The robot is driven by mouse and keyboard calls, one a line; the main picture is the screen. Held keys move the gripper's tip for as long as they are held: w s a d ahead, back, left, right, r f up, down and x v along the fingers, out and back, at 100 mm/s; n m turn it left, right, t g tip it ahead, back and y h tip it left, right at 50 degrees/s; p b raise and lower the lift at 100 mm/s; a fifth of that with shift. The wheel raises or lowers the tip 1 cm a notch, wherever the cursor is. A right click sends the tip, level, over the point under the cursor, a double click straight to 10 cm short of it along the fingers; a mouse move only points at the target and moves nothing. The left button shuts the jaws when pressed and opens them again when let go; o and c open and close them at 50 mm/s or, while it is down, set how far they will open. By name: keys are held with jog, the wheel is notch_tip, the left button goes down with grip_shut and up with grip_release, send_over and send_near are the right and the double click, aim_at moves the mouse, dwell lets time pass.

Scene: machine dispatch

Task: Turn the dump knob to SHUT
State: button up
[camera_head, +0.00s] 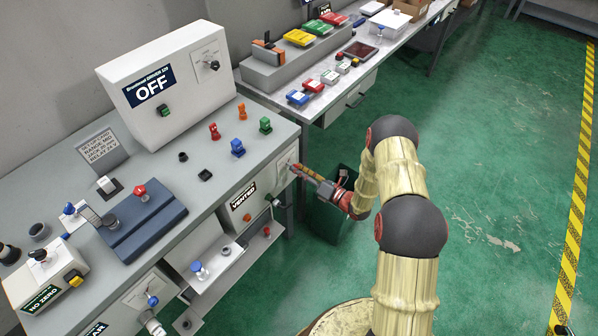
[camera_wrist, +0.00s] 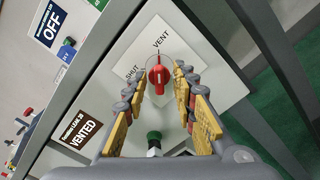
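The red dump knob (camera_wrist: 158,77) sits on a white plate (camera_wrist: 205,62) marked VENT and SHUT. In the wrist view its white mark points up toward VENT, with SHUT to its left. My gripper (camera_wrist: 160,83) is open, with one finger on each side of the knob. I cannot tell whether either finger touches it. In the head view my gripper (camera_head: 295,169) is at the plate (camera_head: 284,166) on the bench's front right end, and the knob is hidden there. A sign beside the plate (camera_head: 243,196) reads VENTED.
A green knob (camera_wrist: 154,138) sits below the red one in the wrist view, between my fingers. A white cabinet marked OFF (camera_head: 165,85) stands on the bench, with several small coloured parts nearby. A dark bin (camera_head: 330,221) is below my gripper.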

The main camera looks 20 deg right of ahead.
jog(key=shift+c, duration=1.1)
grip_shut()
jog(key=shift+f+n, duration=0.1)
jog(key=shift+n, duration=0.2)
jog(key=shift+n+b, duration=3.7)
jog(key=shift+n, duration=4.9)
jog(key=shift+o, duration=1.1)
grip_release()
